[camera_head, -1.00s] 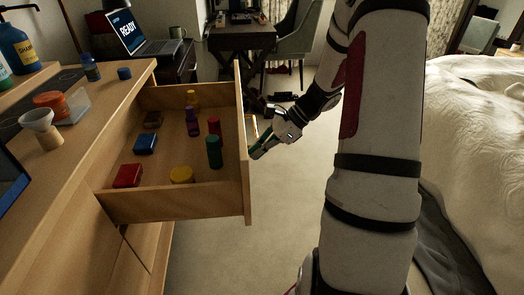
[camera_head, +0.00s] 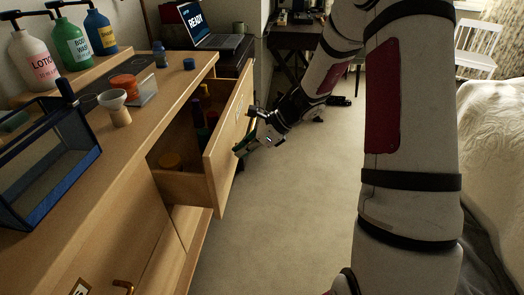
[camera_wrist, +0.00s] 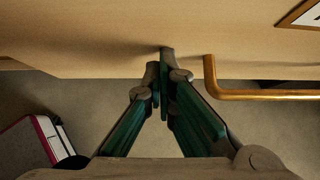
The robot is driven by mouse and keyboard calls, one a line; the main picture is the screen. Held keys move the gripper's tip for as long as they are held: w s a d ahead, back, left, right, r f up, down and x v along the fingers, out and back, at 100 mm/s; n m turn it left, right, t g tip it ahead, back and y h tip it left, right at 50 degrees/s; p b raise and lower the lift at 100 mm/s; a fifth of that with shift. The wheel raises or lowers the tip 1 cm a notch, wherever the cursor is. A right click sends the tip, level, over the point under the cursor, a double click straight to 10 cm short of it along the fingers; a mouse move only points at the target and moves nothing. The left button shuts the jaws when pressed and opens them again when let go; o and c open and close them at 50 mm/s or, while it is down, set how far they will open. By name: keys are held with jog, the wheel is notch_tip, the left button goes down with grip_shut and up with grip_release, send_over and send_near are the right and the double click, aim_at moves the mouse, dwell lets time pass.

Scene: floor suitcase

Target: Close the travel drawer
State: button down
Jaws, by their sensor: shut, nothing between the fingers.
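The wooden travel drawer (camera_head: 228,135) is partly open, sticking out of the dresser at the left. Inside it I see a yellow round item (camera_head: 172,160) and a few dim bottles; the rest is hidden by the front panel. My gripper (camera_head: 240,150) is at the outer face of that panel. In the wrist view the closed green fingertips (camera_wrist: 165,58) are at the pale wooden front, touching it or very nearly so. The brass handle (camera_wrist: 262,95) is just right of the fingers and not held.
The dresser top holds a blue-edged glass box (camera_head: 45,165), pump bottles (camera_head: 72,42), a funnel (camera_head: 115,105) and an orange-lidded tub (camera_head: 123,84). A laptop (camera_head: 205,25) stands behind. The carpet (camera_head: 290,210) right of the drawer is clear; a bed (camera_head: 500,130) is at far right.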

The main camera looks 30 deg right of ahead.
jog(key=p, duration=0.1)
send_over(196, 165)
jog(key=shift+s+d, duration=0.15)
jog(key=shift+s, duration=0.05)
dwell(0.6)
